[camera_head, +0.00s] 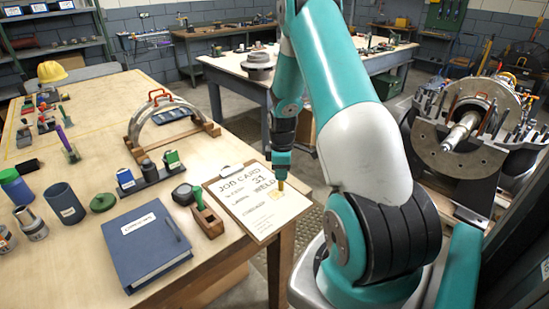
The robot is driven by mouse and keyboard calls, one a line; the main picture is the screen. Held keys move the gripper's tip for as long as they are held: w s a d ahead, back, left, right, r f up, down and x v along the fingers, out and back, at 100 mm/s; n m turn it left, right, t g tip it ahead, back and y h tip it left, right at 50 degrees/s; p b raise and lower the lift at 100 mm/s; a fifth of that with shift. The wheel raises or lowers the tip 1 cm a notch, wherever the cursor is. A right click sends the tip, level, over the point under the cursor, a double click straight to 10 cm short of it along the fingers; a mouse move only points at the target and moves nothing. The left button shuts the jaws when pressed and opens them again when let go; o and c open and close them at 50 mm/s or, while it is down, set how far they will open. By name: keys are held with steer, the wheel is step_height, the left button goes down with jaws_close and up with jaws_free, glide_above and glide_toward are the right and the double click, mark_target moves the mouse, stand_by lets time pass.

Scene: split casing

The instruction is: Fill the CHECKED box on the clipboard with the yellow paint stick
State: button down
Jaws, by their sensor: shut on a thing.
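The clipboard (284,210) lies on the front right corner of the wooden table, with a white job card on it. The card has large dark lettering and smaller lines; the word near its lower left looks like CHECKED, but it is too small to read surely. My gripper (281,175) points down over the right part of the card, shut on the yellow paint stick (281,186). Only the stick's yellow lower end shows, close to the paper; I cannot tell if it touches. Small yellowish patches seem to show on the card near the tip.
A wooden hand plane (207,219) with a green knob stands left of the clipboard. A blue binder (146,243) lies nearby, with a dark tape measure (182,194) behind. An arched casing half (170,118) stands farther back. The table's right edge is just beside the clipboard.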

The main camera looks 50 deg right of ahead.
steer(key=shift+a, duration=0.2)
steer(key=shift+w+a, duration=0.25)
steer(key=shift+a, duration=1.05)
steer(key=shift+w+a, duration=0.25)
steer(key=shift+a, duration=1.05)
step_height(320, 180, up, 8)
steer(key=p, duration=0.5)
steer(key=shift+p, duration=0.4)
